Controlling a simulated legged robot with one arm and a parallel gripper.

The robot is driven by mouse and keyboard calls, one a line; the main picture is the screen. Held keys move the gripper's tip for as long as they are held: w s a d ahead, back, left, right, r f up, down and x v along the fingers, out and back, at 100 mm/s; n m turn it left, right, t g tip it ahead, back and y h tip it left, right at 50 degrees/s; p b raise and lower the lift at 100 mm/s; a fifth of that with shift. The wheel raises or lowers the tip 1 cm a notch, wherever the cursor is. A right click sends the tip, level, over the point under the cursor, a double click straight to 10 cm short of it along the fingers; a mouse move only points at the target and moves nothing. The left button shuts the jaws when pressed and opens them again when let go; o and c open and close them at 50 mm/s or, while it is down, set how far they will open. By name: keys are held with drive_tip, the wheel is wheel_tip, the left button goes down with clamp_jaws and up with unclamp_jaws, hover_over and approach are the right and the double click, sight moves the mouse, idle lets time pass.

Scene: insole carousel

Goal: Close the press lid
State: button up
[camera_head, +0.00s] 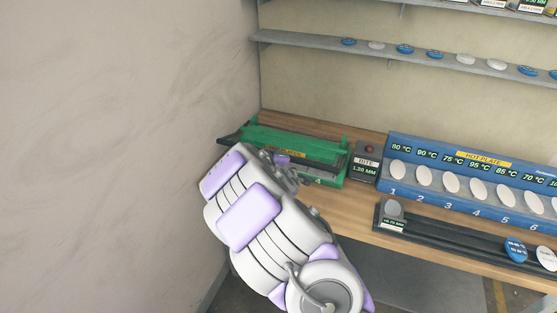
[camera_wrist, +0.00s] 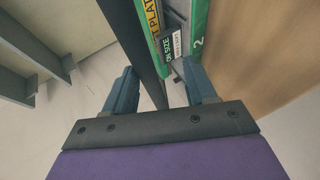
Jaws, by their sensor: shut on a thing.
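The green press (camera_head: 320,157) stands at the left end of the wooden bench, beside the wall. A long dark bar (camera_wrist: 137,45), which looks like the lid's edge, runs down between my fingers. My gripper (camera_wrist: 161,92) is at this bar and shut on it, though the exact contact is hard to see. In the head view my arm covers the press's front left, and my fingertips are mostly hidden. How far the lid stands open is unclear.
A dark box labelled BITE (camera_head: 365,162) stands right of the press. The blue hot plate (camera_head: 440,157) with several numbered places is farther right. A black rail (camera_head: 440,233) lies in front of it. Shelves (camera_head: 320,43) hang above. The wall (camera_head: 110,120) is close on the left.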

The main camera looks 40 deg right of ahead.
drive_tip(key=shift+o, duration=0.9)
drive_tip(key=shift+s+f, duration=0.1)
drive_tip(key=shift+f, duration=0.1)
drive_tip(key=shift+w+d+r, duration=0.2)
